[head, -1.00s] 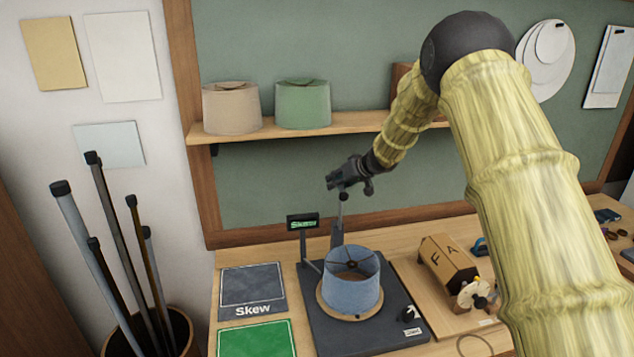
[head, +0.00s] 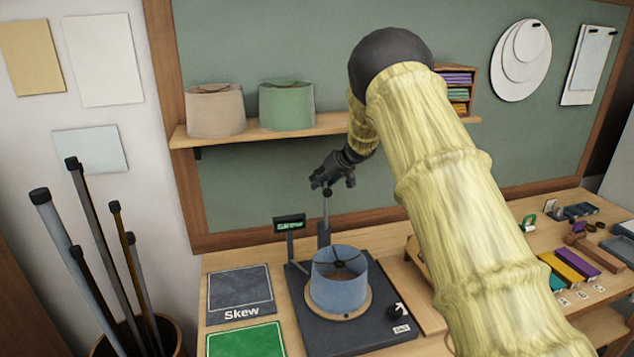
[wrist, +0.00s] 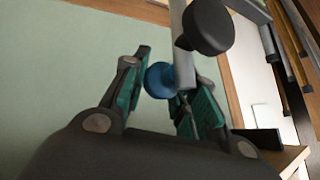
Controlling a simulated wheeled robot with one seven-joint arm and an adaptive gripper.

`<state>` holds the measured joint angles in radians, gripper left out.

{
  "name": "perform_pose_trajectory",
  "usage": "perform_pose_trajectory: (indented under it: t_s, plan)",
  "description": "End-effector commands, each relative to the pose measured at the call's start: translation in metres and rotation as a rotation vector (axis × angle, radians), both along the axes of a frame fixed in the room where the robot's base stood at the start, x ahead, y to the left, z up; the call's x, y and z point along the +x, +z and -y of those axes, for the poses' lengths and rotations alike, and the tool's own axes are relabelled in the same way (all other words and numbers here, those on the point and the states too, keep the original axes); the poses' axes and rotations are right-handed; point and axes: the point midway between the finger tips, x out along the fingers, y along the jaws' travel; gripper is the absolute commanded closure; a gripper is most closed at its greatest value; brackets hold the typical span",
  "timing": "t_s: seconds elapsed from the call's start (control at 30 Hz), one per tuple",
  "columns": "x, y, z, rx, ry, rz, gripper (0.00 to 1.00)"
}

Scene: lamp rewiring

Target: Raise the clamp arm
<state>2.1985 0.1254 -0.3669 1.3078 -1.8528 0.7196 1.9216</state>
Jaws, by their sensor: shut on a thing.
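The clamp arm (head: 327,207) is a thin grey rod standing nearly upright behind the lampshade, with a dark ball near its top. My gripper (head: 326,184) is at the top of the rod. In the wrist view, its two green-padded fingers (wrist: 168,88) are apart, with a round blue piece (wrist: 160,80) between them and the grey bar of the clamp arm (wrist: 182,58) by the right finger. A black knob (wrist: 208,27) is on that bar. The exact contact is partly hidden. A blue lampshade (head: 340,288) stands upright on the dark base (head: 300,318) below.
A grey "Skew" mat (head: 240,288) and a green mat (head: 246,340) lie left of the base. A shelf (head: 235,133) holds two shades behind. My arm hides part of the right bench.

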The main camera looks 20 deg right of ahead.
Motion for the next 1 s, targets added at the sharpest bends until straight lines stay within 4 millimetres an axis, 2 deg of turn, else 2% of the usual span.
perform_pose_trajectory:
  t_s: [0.03,0.17,0.2,0.27,0.3,0.67,0.83,1.0]
  plan:
    - [-0.003,-0.006,0.004,-0.004,-0.004,-0.007,1.0]
    - [-0.003,-0.006,0.004,-0.004,-0.004,-0.007,1.0]
    - [-0.003,-0.006,0.004,-0.004,-0.004,-0.007,0.65]
    - [-0.002,-0.006,0.003,-0.003,-0.004,-0.006,0.54]
    - [-0.002,-0.005,0.002,-0.003,-0.002,-0.006,0.52]
    - [-0.001,0.001,-0.002,-0.001,0.003,-0.001,0.52]
    - [-0.011,0.014,0.003,0.0,0.004,-0.001,0.52]
    - [-0.03,0.037,0.015,-0.001,0.002,-0.001,0.52]
